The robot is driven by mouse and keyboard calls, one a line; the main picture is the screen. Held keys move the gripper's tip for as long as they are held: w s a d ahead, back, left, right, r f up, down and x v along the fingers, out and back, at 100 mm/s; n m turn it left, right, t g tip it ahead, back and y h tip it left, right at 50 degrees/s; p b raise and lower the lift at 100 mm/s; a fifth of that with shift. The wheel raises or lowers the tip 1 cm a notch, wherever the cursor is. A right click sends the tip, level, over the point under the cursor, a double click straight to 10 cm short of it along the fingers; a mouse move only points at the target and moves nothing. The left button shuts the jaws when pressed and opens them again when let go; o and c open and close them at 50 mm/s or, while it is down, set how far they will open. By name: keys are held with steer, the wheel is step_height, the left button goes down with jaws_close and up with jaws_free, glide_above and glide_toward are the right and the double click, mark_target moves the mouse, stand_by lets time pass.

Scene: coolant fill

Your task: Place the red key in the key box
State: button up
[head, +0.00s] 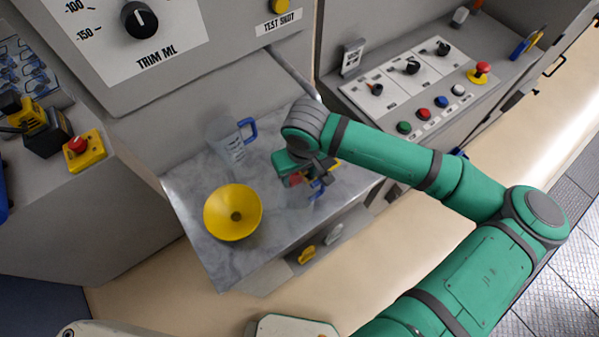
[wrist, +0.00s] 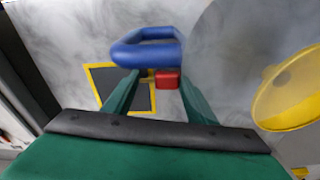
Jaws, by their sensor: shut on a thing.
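My gripper (head: 306,176) is over the grey marbled worktop. The red also shows at the gripper in the head view (head: 295,180). A grey box-like holder (head: 322,248) at the worktop's front edge carries a yellow key-like piece (head: 307,254) and a grey one (head: 333,235). It may be the key box; the frames give no label. It is below and in front of my gripper, apart from it.
A blue handle (wrist: 148,50) lies just past my fingertips; it seems to belong to a clear jug. A yellow-edged dark square (wrist: 118,88) is below. A yellow funnel (head: 233,212) and another clear jug (head: 231,148) stand left. A button panel (head: 420,85) is behind right.

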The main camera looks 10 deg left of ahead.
steer(key=o, duration=0.7)
steer(key=shift+f, duration=0.1)
steer(key=o, duration=0.4)
steer(key=shift+s, duration=0.1)
